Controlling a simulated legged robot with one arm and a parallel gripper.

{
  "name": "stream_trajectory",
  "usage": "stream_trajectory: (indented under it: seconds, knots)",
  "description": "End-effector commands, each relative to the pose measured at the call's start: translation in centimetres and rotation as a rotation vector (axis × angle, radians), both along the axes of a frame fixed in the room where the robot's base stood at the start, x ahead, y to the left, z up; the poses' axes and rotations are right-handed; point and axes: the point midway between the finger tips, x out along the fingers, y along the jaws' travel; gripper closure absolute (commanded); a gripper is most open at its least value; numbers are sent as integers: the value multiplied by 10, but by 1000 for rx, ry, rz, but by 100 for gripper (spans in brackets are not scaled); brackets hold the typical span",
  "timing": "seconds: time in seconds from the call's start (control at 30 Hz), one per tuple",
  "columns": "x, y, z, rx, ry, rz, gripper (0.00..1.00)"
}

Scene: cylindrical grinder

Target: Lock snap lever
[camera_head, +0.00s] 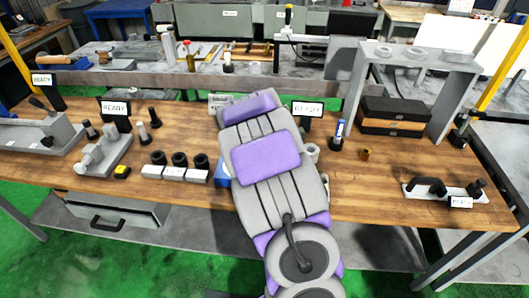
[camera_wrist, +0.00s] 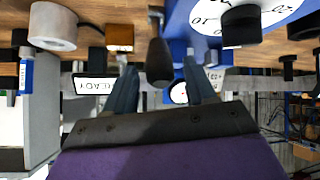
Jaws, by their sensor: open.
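A black rounded lever knob (camera_wrist: 160,62) shows in the wrist view, between the two blue fingers of my gripper (camera_wrist: 158,72). The gripper is open, with a finger on each side of the knob. I cannot tell whether either finger touches it. Beside the knob is a blue device (camera_wrist: 178,22) with a white numbered dial (camera_wrist: 225,15) and a black hub. In the head view my arm covers the middle of the bench and hides the gripper and lever. Only a blue edge of the device (camera_head: 223,170) shows there.
The wooden bench (camera_head: 345,200) carries a white ring (camera_head: 311,151), a brass piece (camera_head: 365,154), a blue-and-white marker in a holder (camera_head: 338,137) and several black-topped blocks (camera_head: 178,172). A grey frame (camera_head: 440,105) stands right.

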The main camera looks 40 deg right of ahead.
Motion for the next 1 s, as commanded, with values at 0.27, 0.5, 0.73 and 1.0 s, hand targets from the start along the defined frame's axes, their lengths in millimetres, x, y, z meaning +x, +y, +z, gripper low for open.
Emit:
stream_trajectory:
  seconds: [0.27, 0.5, 0.73, 1.0]
  knots:
    - [-27, 24, 34, -2, -1, 1, 45]
    - [-50, 43, 60, 1, -2, 0, 45]
    - [-66, 57, 78, -2, -3, 1, 45]
    - [-80, 69, 91, 0, -3, -1, 45]
